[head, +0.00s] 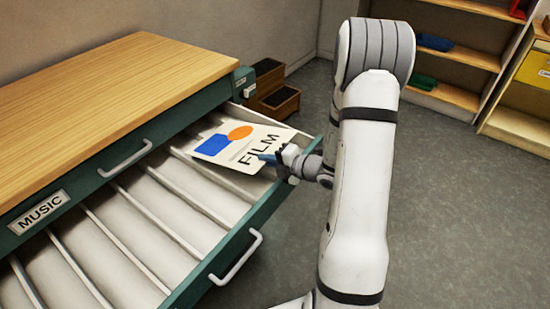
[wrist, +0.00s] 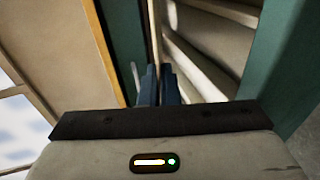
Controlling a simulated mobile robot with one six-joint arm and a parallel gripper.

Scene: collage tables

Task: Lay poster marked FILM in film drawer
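The poster marked FILM (head: 232,147) is a white sheet with a blue rectangle, an orange oval and black lettering. It is over the far right end of an open drawer (head: 240,261) in the head view. My gripper (head: 268,158) is shut on the poster's right edge, by the lettering. In the wrist view the blue fingers (wrist: 158,72) are close together. I cannot tell whether the poster touches the drawer's dividers. The open drawer's own label is not visible.
A green cabinet with a wooden top (head: 110,95) stands at left; a closed drawer labelled MUSIC (head: 41,212) is above the open one. White dividers (head: 160,230) cross the open drawer. Brown boxes (head: 275,100) stand behind, shelves (head: 455,50) at back right. Grey floor is clear at right.

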